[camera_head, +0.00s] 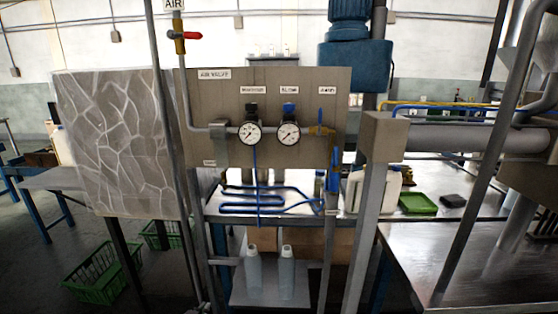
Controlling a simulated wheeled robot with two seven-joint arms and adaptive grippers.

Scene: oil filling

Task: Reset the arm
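Neither of my grippers nor my arms shows in the head view. In front of me stands an air valve panel (215,92) with two round gauges, a left gauge (249,133) and a right gauge (289,133). A red-handled valve (187,36) sits on the pipe at the upper left, under an "AIR" sign. Two pale bottles stand upright side by side on a low shelf below the panel, a left bottle (253,270) and a right bottle (287,272).
A post (366,225) and a metal table (470,262) stand at the right. A green tray (417,203) lies on the bench behind. A stone-patterned panel (115,140) and green baskets (100,275) are at the left. Vertical pipes cross the left side.

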